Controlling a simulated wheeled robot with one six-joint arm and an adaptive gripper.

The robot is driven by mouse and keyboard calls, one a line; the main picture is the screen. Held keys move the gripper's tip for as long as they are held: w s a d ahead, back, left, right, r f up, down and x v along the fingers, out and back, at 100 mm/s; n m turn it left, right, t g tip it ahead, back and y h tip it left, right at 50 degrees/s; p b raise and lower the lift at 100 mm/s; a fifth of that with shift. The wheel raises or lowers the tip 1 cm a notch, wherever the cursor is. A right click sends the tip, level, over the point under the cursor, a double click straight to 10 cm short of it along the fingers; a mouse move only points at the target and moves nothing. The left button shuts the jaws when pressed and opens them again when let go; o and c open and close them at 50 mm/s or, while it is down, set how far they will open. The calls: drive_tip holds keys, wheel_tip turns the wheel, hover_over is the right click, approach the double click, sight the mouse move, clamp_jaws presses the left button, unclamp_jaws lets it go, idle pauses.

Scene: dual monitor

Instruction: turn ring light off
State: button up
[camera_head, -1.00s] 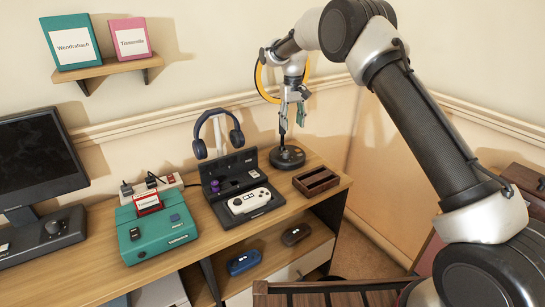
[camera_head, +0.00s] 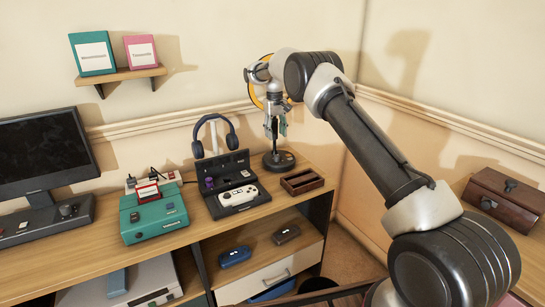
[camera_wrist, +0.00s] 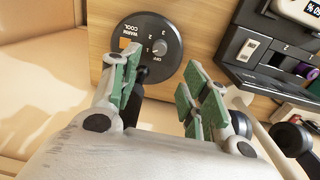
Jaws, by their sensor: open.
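The ring light has a yellow ring (camera_head: 256,96), mostly hidden behind my arm, and a round black base (camera_head: 280,161) at the back right of the desk. In the wrist view the base (camera_wrist: 134,32) shows a small grey knob (camera_wrist: 159,48) beside OFF and the numbers 1, 2 and 3, with WARM and COOL labels at the left. I cannot tell the knob's exact setting. My gripper (camera_head: 275,127) points down above the base, beside the dark stand. In the wrist view my gripper (camera_wrist: 158,78) has its green-padded fingers apart and empty, with the knob beyond the gap.
A brown tray (camera_head: 302,181) stands right of the base. An open black case (camera_head: 214,206) with a white controller (camera_head: 238,195) lies left, with blue headphones (camera_head: 231,139) on a stand behind. A teal console (camera_head: 155,218) and a monitor (camera_head: 41,150) are farther left.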

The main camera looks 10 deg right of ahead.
sight(277, 155)
drive_tip(key=f, duration=1.1)
drive_tip(key=shift+d, duration=0.2)
clamp_jaws()
